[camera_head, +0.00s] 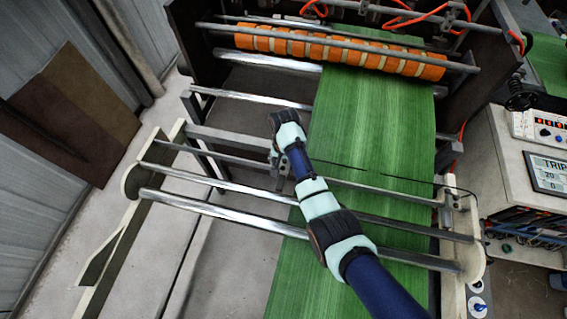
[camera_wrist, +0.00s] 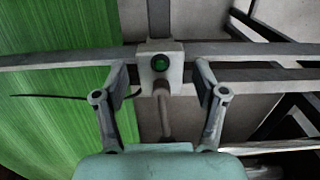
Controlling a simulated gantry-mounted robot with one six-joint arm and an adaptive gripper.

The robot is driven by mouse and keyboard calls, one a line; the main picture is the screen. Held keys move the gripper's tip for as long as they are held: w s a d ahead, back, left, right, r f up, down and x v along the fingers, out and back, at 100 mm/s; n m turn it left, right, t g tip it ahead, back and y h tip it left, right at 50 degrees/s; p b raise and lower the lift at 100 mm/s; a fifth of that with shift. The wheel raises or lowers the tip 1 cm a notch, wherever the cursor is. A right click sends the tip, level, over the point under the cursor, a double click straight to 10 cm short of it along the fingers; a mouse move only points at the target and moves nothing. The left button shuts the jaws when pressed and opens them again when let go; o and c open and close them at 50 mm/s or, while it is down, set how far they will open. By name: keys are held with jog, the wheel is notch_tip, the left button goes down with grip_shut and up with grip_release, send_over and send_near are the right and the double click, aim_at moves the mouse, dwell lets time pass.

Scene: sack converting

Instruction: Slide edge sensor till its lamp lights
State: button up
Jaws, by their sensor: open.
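The edge sensor (camera_wrist: 147,77) is a small pale block on a rail, with a round green lamp (camera_wrist: 160,63) on its face. The lamp looks dark green; I cannot tell for certain whether it is lit. My gripper (camera_wrist: 160,82) is open, one finger on each side of the sensor, with small gaps visible. A grey stem hangs from the sensor between the fingers. The green woven web (camera_wrist: 60,110) lies left of the sensor in the wrist view. In the head view the web (camera_head: 370,120) is right of my gripper (camera_head: 279,163), and my arm hides most of the sensor.
The rail (camera_head: 350,187) crosses the frame beneath the web, among steel rollers (camera_head: 215,209). A thin black cable (camera_wrist: 50,97) runs across the web. Orange rings (camera_head: 340,52) sit on the far roller. A control cabinet (camera_head: 530,170) with a display stands at right.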

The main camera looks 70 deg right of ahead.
jog(key=shift+f, duration=0.15)
grip_shut()
jog(key=shift+w+a, duration=0.15)
jog(key=shift+w, duration=0.7)
grip_release()
notch_tip(320, 180, up, 12)
dwell(0.8)
